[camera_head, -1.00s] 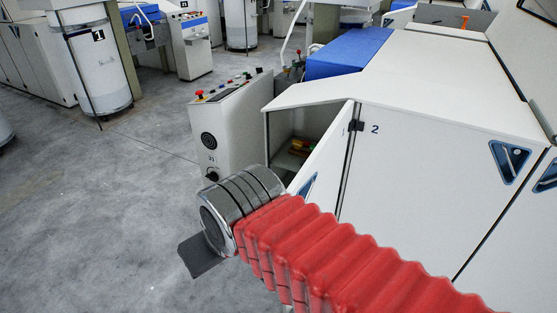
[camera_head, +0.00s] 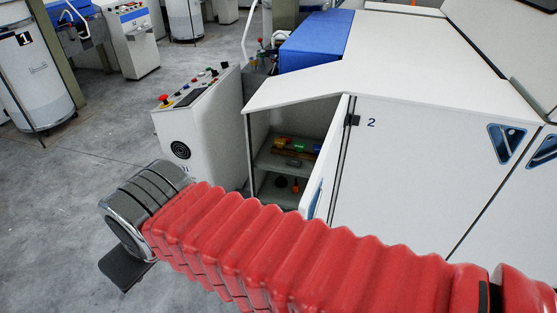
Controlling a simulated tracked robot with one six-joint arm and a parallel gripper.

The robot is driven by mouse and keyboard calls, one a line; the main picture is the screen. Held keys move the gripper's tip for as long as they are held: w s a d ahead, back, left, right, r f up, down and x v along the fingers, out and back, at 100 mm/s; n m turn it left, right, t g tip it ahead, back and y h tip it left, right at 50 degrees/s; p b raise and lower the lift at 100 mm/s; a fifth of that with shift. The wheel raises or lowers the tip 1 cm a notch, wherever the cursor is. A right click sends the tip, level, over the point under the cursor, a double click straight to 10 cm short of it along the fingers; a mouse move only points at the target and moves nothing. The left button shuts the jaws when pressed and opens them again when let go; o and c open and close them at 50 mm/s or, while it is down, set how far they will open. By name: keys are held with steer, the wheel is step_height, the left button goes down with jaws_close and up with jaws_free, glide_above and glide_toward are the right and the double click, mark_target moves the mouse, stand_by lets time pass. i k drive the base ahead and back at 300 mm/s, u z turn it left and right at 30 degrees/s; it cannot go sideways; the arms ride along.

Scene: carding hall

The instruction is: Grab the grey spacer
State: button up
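My arm in its red ribbed sleeve crosses the foreground. At its left end is a chrome wrist, and one dark flat part of my gripper (camera_head: 125,270) juts out below it. I see no fingertip gap and nothing held there. The gripper is over the floor, left of and well apart from the open cabinet (camera_head: 262,125). Inside, a small greyish-brown block (camera_head: 294,162) lies at the front of the upper shelf; it may be the grey spacer, but it is too small to be sure. A dim grey shape (camera_head: 280,181) also shows on the lower level.
Yellow, green and red items (camera_head: 299,144) stand behind the block. A small orange-topped item (camera_head: 295,186) is below. The open door (camera_head: 329,165) bounds the opening on the right, a control console (camera_head: 196,125) on the left.

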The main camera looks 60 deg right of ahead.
mark_target(295, 162)
steer(key=z, duration=0.15)
steer(key=i, duration=0.75)
steer(key=z, duration=0.75)
steer(key=i, duration=0.95)
steer(key=z, duration=0.6)
